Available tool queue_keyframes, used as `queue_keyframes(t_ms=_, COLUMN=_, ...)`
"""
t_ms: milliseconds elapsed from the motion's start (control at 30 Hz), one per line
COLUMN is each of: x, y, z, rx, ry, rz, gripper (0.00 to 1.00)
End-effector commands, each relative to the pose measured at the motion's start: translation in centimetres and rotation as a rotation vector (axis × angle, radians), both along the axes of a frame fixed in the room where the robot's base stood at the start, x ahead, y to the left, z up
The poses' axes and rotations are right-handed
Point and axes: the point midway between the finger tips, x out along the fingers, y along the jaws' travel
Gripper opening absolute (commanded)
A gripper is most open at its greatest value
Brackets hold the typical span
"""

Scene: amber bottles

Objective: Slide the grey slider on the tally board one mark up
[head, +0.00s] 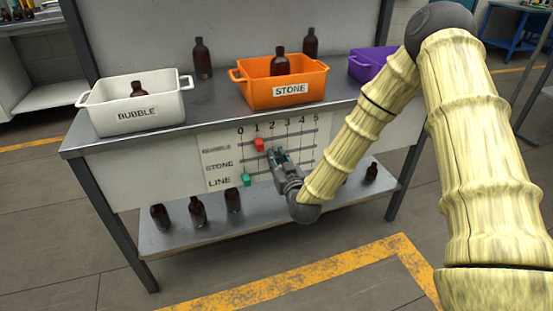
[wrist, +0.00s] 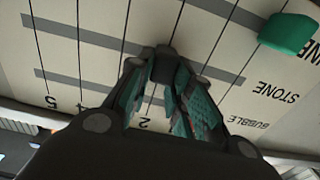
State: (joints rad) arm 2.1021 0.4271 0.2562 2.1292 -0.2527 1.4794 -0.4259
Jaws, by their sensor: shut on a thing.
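The tally board (head: 224,147) is the pale panel on the bench front, with rows BUBBLE, STONE and LINE and marks 0 to 5. My gripper (head: 280,157) is at the middle, STONE row. In the wrist view my gripper (wrist: 163,78) is shut on the dark grey slider (wrist: 164,62), which sits on the STONE rail at about mark 2. The fingers hide most of the slider. The red slider (head: 259,145) is on the BUBBLE row near mark 1. The green slider (head: 246,180) is on the LINE row at 0; it also shows in the wrist view (wrist: 288,33).
On the bench top stand a white BUBBLE crate (head: 136,113), an orange STONE crate (head: 285,91) and a purple crate (head: 362,66), with amber bottles in and behind them. Several bottles stand on the lower shelf (head: 225,227). The STONE rail is clear on both sides of the gripper.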

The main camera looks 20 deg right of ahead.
Motion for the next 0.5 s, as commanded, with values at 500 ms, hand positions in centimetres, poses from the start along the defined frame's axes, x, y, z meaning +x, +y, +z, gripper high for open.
queue_keyframes(t_ms=500, x=0.2, y=-4.8, z=0.0, rx=0.0, ry=0.0, rz=-0.002, gripper=0.0)
